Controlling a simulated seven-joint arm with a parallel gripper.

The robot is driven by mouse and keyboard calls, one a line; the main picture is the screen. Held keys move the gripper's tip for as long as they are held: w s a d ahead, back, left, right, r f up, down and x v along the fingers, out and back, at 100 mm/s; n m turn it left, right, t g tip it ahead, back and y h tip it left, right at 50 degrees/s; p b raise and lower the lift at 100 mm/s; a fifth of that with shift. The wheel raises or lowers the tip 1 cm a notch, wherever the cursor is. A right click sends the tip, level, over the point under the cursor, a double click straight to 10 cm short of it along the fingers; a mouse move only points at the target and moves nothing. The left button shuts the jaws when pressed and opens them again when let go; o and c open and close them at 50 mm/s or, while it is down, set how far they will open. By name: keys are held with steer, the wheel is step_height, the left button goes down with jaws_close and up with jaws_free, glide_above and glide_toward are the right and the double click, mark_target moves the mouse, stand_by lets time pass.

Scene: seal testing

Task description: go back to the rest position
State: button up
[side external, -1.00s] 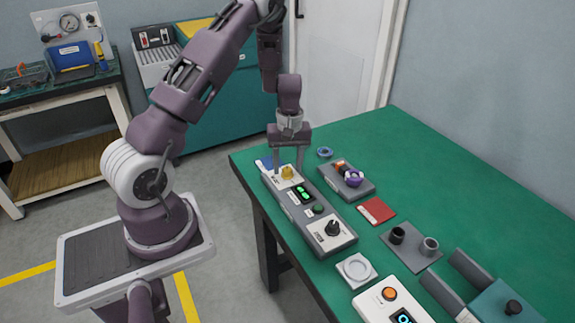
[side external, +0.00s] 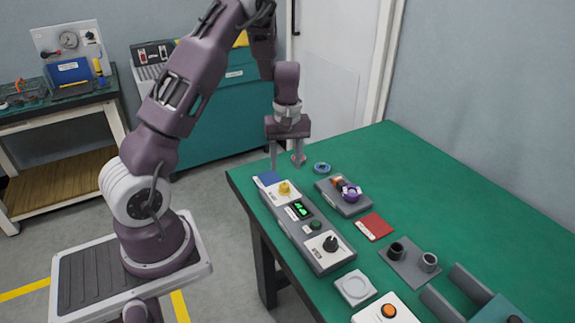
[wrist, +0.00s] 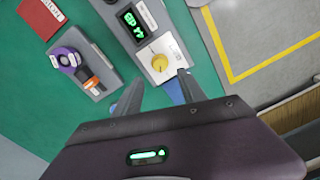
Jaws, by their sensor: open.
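My gripper (side external: 286,160) is open and empty. In the side view it hangs above the far left end of the green table (side external: 440,190), higher than the grey test unit (side external: 312,242) and clear of its yellow knob (side external: 284,187). In the wrist view my gripper (wrist: 158,92) points over the unit's end, and the yellow knob (wrist: 159,63) shows just ahead of the fingertips, apart from them. The unit's small display (side external: 300,210) is lit green; its digits are too small to read surely.
A grey holder (side external: 342,200) with purple and orange parts, a blue ring (side external: 322,168), a red card (side external: 374,227) and a block with two cups (side external: 408,262) stand nearby. A blue pad (side external: 268,179) lies by the unit's end. The table's right back area is clear.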

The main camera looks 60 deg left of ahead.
steer(key=s+d+r+m+t+h, duration=0.1)
steer(key=s+d+r+m+t, duration=0.15)
steer(key=d+r, duration=0.55)
steer(key=s+d+r+m+t, duration=0.1)
steer(key=s+d+r+m, duration=0.25)
steer(key=d+r, duration=0.45)
steer(key=s+d+r+m+t, duration=0.1)
steer(key=s+d+r+m, duration=0.2)
steer(key=s, duration=0.4)
steer(key=s+d+r+m+t, duration=0.1)
steer(key=s+d+r+m, duration=0.2)
steer(key=s+m, duration=0.2)
steer(key=s, duration=0.2)
steer(key=shift+s+y, duration=0.3)
steer(key=shift+y, duration=0.1)
steer(key=shift+t, duration=0.25)
stand_by(0.4)
